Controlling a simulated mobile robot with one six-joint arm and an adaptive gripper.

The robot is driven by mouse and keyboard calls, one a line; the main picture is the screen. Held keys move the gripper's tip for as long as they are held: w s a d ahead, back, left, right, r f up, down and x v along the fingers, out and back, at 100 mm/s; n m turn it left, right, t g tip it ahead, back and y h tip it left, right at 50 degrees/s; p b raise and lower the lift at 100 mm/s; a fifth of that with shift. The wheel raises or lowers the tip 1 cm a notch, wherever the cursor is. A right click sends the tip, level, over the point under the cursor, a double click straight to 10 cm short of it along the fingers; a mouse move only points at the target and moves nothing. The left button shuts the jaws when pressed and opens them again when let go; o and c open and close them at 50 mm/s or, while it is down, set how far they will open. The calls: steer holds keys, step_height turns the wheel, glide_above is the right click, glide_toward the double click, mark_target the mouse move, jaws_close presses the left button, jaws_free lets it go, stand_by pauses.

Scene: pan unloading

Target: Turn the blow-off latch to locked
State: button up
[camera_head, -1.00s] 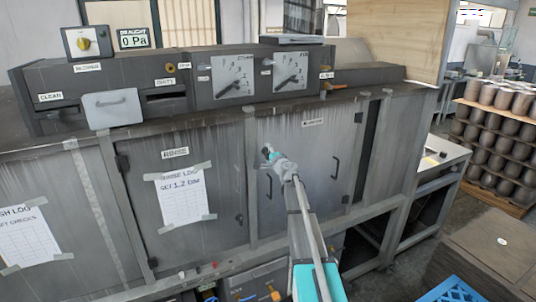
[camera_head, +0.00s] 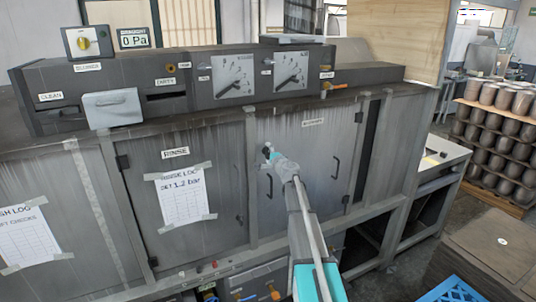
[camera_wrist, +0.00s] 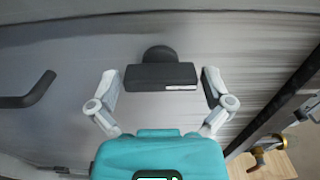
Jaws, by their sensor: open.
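In the wrist view a dark latch bar (camera_wrist: 160,77) with a small white mark stands out from a grey panel, with a round black knob (camera_wrist: 158,53) just behind it. My gripper (camera_wrist: 161,82) is open, one finger at each end of the bar, with a small gap showing on each side. In the head view my gripper (camera_head: 269,153) is up against the grey door (camera_head: 310,160) right of the RINSE door. The latch is hidden behind it there, and I cannot read a locked mark.
A black door handle (camera_wrist: 32,92) is at the left of the wrist view, and a brass fitting (camera_wrist: 268,146) is at lower right. Two dial gauges (camera_head: 233,77) sit above the doors.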

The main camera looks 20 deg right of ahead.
steer(key=s, duration=1.1)
steer(key=shift+s+d, duration=0.2)
steer(key=shift+s, duration=0.15)
steer(key=s+a+f+n+g+y+b, duration=0.1)
steer(key=s+a+f+n+g+y, duration=0.15)
steer(key=a+f+n, duration=0.4)
steer(key=s+a+f+n+g+y+b, duration=0.1)
steer(key=s+a+f+g+b, duration=0.2)
steer(key=a, duration=0.6)
steer(key=s+a+f+n+g+y, duration=0.25)
steer(key=s+a+f+n, duration=0.2)
steer(key=a, duration=0.35)
steer(key=s+a+f+n+g+h+b, duration=0.2)
steer(key=s+f+g, duration=0.3)
steer(key=s, duration=0.5)
steer(key=s+a+f+n+g+h+b, duration=0.2)
steer(key=s+f+n+g+h, duration=0.1)
steer(key=s+f, duration=0.4)
steer(key=s+g+h, duration=0.1)
steer(key=s+g, duration=0.1)
steer(key=s, duration=0.1)
steer(key=shift+f+h, duration=0.3)
